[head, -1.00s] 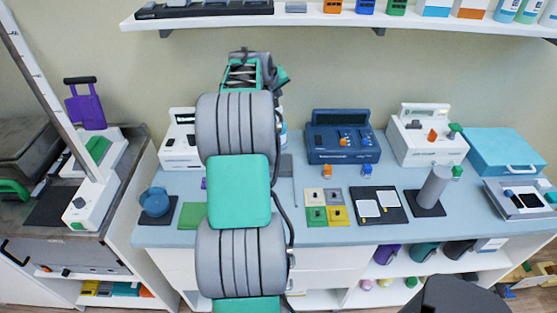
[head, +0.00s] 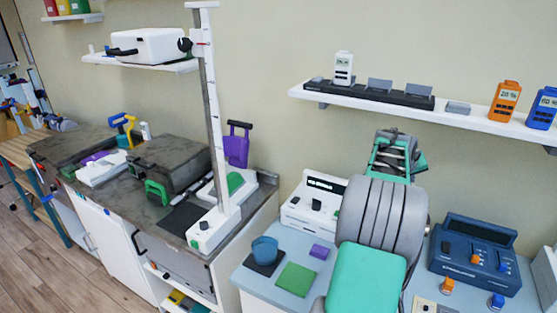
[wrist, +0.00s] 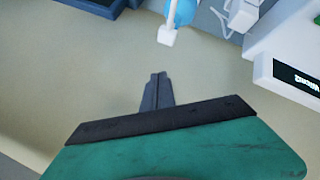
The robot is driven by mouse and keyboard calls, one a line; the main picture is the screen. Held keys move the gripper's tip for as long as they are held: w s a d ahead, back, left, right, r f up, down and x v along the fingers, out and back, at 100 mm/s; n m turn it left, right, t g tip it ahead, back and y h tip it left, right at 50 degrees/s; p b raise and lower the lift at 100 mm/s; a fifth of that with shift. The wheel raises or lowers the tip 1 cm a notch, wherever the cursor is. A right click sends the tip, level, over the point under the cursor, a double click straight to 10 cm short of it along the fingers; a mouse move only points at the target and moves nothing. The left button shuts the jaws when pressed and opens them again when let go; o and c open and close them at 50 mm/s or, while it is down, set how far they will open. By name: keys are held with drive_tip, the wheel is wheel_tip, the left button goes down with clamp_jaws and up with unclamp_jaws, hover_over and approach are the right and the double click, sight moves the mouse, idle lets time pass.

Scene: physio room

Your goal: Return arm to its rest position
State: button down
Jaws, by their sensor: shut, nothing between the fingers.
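My arm reaches up over the light-blue counter in the head view, with its grey ribbed links and green panels. My gripper (wrist: 155,90) shows in the wrist view as two dark fingers close together, shut with nothing between them. It points toward the beige wall. In the head view the fingertips are hidden behind the green wrist end of my arm.
A white device (head: 313,205) stands left of my arm and a dark blue console (head: 475,258) stands right of it. The wall shelf (head: 450,112) runs above, with a white meter (head: 343,68) on it. A blue bowl (head: 265,248) sits at the counter's left.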

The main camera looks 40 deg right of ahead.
drive_tip(key=w+a+r+n+t+y, duration=0.1)
drive_tip(key=w+a, duration=0.3)
drive_tip(key=a, duration=0.7)
drive_tip(key=w+a+r+n+t+y, duration=0.15)
drive_tip(key=w+a, duration=0.35)
drive_tip(key=a, duration=0.7)
drive_tip(key=w+a+n+t+y, duration=0.15)
drive_tip(key=w+a, duration=0.25)
drive_tip(key=a, duration=0.7)
drive_tip(key=s+a+f+n+y, duration=0.1)
drive_tip(key=s+a, duration=0.3)
drive_tip(key=a, duration=0.6)
drive_tip(key=s+a+f+n+g+y, duration=0.1)
drive_tip(key=s+a+f+y, duration=0.1)
drive_tip(key=a, duration=0.7)
drive_tip(key=s+a+f+n+y, duration=0.1)
drive_tip(key=s+a+f, duration=0.3)
drive_tip(key=a, duration=0.6)
drive_tip(key=s, duration=0.2)
drive_tip(key=shift+s+a+g+y, duration=0.3)
drive_tip(key=shift+s+y, duration=0.05)
drive_tip(key=shift+y, duration=0.05)
